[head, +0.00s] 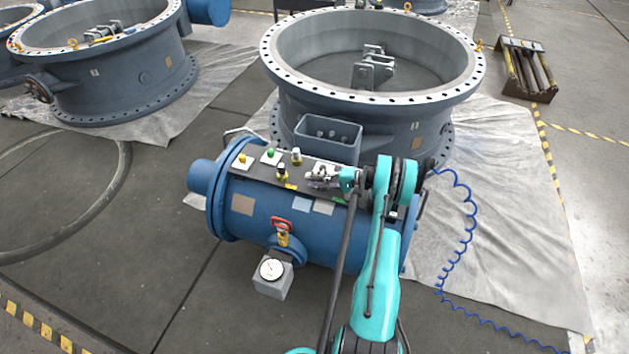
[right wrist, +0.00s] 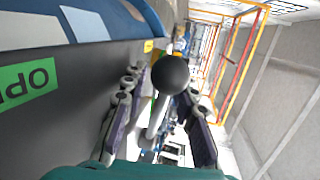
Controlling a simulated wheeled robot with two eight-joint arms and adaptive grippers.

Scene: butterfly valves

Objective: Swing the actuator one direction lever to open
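The blue cylindrical actuator (head: 265,210) lies in front of the large valve ring, with a dark control panel (head: 262,170) along its top. My right gripper (head: 318,176) is low over the panel's right part. In the right wrist view, a lever with a black ball knob (right wrist: 170,73) and a pale metal rod stands between the two spread fingers of the right gripper (right wrist: 163,92). Gaps show between the rod and the fingers. A green label (right wrist: 27,82) reading "OPE", cut off by the frame edge, is on the dark panel. The lever's base is hidden. My left gripper is out of view.
A large flanged valve ring (head: 375,103) stands right behind the actuator, and another (head: 105,75) at the back left. Small knobs (head: 296,155) stand on the panel. A gauge (head: 271,269) sits at the front. A blue coiled hose (head: 470,225) lies at right.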

